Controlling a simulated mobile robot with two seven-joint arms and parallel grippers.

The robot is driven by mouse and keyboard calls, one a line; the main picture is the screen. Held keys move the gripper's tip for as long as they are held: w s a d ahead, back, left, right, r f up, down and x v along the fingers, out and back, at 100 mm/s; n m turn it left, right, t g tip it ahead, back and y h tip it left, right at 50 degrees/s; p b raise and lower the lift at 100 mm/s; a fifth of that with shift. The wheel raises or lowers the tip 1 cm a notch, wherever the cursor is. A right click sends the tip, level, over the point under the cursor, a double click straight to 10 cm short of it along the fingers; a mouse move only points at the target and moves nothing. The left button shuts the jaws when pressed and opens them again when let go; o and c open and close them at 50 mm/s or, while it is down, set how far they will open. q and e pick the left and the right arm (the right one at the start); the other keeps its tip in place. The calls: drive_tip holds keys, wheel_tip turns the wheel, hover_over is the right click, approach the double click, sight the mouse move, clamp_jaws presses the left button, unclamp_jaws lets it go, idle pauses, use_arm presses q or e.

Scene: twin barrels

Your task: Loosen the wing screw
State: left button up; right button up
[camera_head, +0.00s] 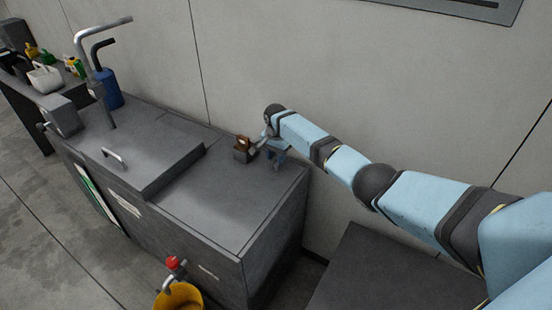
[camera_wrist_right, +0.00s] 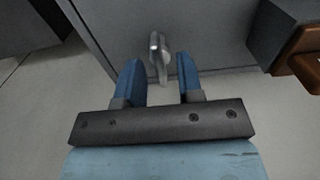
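A small silver metal piece (camera_wrist_right: 156,48), which looks like the wing screw, stands out from a grey surface at the top middle of the right wrist view. My right gripper (camera_wrist_right: 158,66) has its two blue fingers apart, one on each side of the piece's near end. I cannot tell whether either finger touches it. In the head view the right gripper (camera_head: 276,157) is over the back right part of the grey cabinet top (camera_head: 225,200). The screw cannot be made out there. My left gripper is not in view.
A dark block with a brown part (camera_head: 243,148) sits just left of the right gripper; it also shows at the right of the wrist view (camera_wrist_right: 284,32). A raised lid with a handle (camera_head: 150,158) is further left. A wall stands behind. The front cabinet top is clear.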

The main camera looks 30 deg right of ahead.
drive_tip(key=shift+f, duration=0.25)
clamp_jaws()
drive_tip(key=shift+r+n, duration=0.1)
drive_tip(key=shift+n, duration=0.2)
